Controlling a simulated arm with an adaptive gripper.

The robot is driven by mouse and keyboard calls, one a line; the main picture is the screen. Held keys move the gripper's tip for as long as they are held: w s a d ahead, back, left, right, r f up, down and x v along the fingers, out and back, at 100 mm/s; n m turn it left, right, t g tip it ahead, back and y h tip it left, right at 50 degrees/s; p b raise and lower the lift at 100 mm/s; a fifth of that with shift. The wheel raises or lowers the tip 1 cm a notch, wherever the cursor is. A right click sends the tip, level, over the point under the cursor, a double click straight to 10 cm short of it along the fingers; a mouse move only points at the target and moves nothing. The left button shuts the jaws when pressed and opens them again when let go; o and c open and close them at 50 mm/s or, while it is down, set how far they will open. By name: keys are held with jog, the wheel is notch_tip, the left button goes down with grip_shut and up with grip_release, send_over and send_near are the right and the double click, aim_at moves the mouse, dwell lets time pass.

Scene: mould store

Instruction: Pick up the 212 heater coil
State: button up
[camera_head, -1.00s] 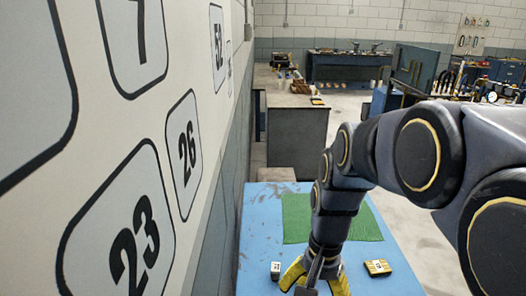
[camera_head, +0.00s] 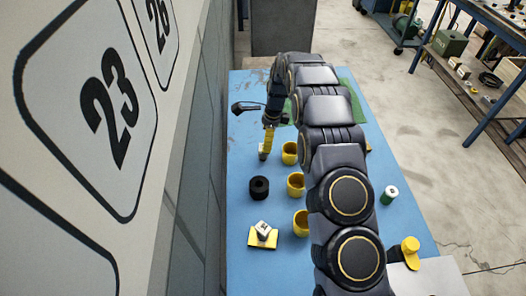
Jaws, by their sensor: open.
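My gripper (camera_head: 265,150) has yellow fingers and points down over the left side of the blue table (camera_head: 243,215). It is open, seen edge-on, with nothing visible in it. No "212" marking is readable, so I cannot tell which object is the heater coil. A black ring (camera_head: 259,188) lies just below the gripper in the picture. Yellow cups (camera_head: 296,184) stand in a column to its right, the lowest partly hidden by my arm. A small white and grey piece (camera_head: 263,230) sits on a yellow block (camera_head: 258,241). A white and green cylinder (camera_head: 390,194) stands right of my arm.
A green mat (camera_head: 354,98) lies at the far end, partly covered by my arm. A yellow knobbed piece (camera_head: 410,247) is at the lower right. The numbered wall (camera_head: 110,110) runs close along the table's left side. Bare table lies left and right of the objects.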

jog(key=f, duration=0.2)
jog(key=a+f, duration=0.1)
jog(key=f, duration=0.4)
jog(key=shift+w+a, duration=0.15)
jog(key=shift+w, duration=0.15)
grip_shut()
